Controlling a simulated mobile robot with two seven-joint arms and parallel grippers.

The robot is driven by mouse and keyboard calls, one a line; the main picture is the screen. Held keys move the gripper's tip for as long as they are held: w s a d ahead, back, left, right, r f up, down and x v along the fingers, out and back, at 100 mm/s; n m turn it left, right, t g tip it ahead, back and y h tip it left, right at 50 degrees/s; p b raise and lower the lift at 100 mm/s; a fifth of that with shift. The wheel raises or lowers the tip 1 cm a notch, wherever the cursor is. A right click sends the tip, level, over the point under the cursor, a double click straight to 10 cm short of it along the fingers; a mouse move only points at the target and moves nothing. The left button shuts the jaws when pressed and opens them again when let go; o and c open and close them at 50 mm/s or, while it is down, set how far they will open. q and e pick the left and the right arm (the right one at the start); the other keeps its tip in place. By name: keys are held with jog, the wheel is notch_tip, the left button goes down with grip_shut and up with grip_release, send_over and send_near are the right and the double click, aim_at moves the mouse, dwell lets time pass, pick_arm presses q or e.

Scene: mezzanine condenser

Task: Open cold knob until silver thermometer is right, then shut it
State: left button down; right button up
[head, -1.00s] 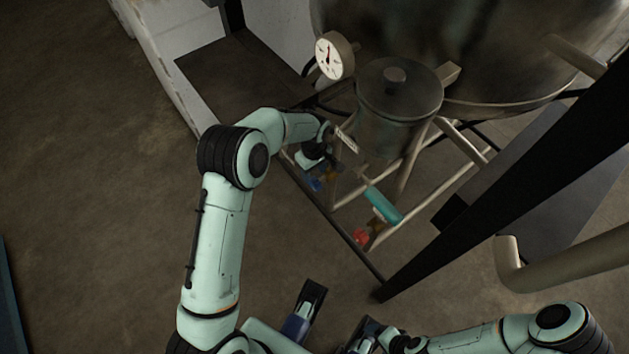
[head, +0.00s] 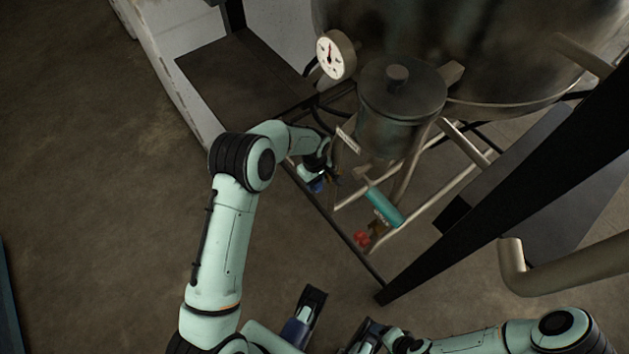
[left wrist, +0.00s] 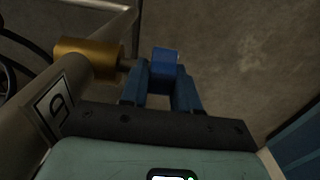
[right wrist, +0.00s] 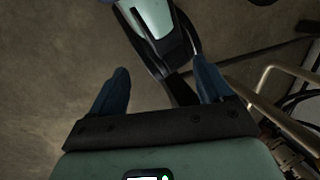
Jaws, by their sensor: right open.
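The blue cold knob (left wrist: 164,66) sits on a brass valve body (left wrist: 88,58) on the pipework. My left gripper (left wrist: 161,78) has one finger on each side of this knob and is closed on it. In the head view the blue knob (head: 317,186) is partly hidden by my left gripper. My right gripper (right wrist: 158,78) is open and empty, over the floor.
A red knob (head: 361,238) and a teal cylinder (head: 383,207) are on pipes to the right of the blue knob. A lidded metal pot (head: 400,95) and a large tank (head: 470,50) stand behind. A dark beam (head: 500,210) crosses the right side. Floor at left is clear.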

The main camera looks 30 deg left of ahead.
pick_arm(q)
jog(key=shift+a+f+g+h+b, duration=0.25)
jog(key=shift+g+h+b, duration=0.15)
jog(key=shift+h, duration=0.4)
jog(key=shift+r+h, duration=0.15)
jog(key=shift+h, duration=0.45)
pick_arm(e)
jog(key=shift+w+d+f+t, duration=0.25)
jog(key=shift+w+f, duration=0.15)
jog(key=shift+w, duration=0.1)
jog(key=shift+w+d+f+t, duration=0.15)
jog(key=shift+w+d+f, duration=0.05)
jog(key=shift+w+f, duration=0.25)
pick_arm(q)
jog(key=c, duration=0.9)
grip_release()
pick_arm(e)
jog(key=shift+r, duration=0.1)
